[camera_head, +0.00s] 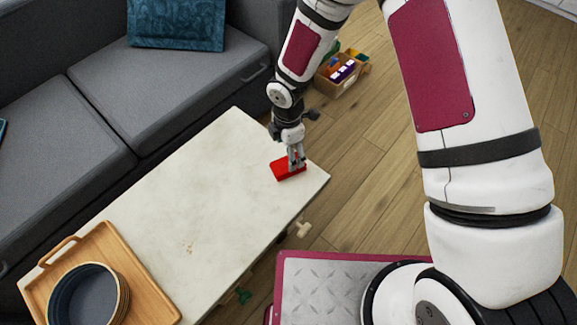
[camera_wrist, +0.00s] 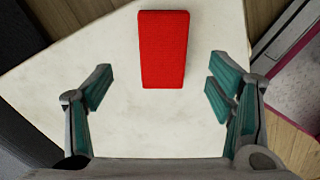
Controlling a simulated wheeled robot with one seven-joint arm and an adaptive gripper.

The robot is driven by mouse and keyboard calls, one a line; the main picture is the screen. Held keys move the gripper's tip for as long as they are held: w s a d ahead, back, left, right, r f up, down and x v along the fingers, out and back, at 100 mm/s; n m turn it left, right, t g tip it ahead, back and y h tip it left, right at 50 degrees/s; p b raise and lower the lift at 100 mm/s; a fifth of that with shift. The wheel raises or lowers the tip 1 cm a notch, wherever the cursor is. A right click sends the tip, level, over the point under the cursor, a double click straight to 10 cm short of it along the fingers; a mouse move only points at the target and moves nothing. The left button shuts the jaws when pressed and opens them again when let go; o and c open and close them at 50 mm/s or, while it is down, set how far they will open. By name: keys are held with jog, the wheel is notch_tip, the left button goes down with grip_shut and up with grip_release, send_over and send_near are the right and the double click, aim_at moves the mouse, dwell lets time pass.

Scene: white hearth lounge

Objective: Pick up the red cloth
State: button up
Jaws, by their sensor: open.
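The red cloth (camera_head: 284,172) is a small folded rectangular block, lying flat on the white table (camera_head: 190,190) near its far right corner. In the wrist view the cloth (camera_wrist: 163,48) is at the top centre, ahead of the fingers and between their lines. My gripper (camera_head: 296,165) points down at the cloth in the head view and covers part of its right side. In the wrist view my gripper (camera_wrist: 158,92) is open, its two teal-padded fingers wide apart, with bare tabletop between them. I cannot tell whether a fingertip touches the cloth.
A wooden tray (camera_head: 150,285) with a dark round bowl (camera_head: 88,297) stands at the table's near left end. A grey sofa (camera_head: 160,75) runs along the back left. A box of coloured items (camera_head: 340,75) is on the floor beyond. The table's middle is mostly clear.

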jog(key=f+b, duration=0.1)
jog(key=f, duration=0.1)
jog(key=f+b, duration=0.1)
jog(key=f, duration=0.2)
jog(key=shift+s+f, duration=0.2)
jog(key=shift+f, duration=0.15)
jog(key=shift+r, duration=0.1)
jog(key=c, duration=1.3)
jog(key=shift+c, duration=0.2)
jog(key=shift+r, duration=0.5)
notch_tip(320, 180, up, 3)
jog(key=shift+p, duration=0.8)
jog(key=s, duration=1)
jog(key=s+r+p, duration=0.1)
jog(key=s, duration=0.5)
jog(key=shift+a, duration=0.2)
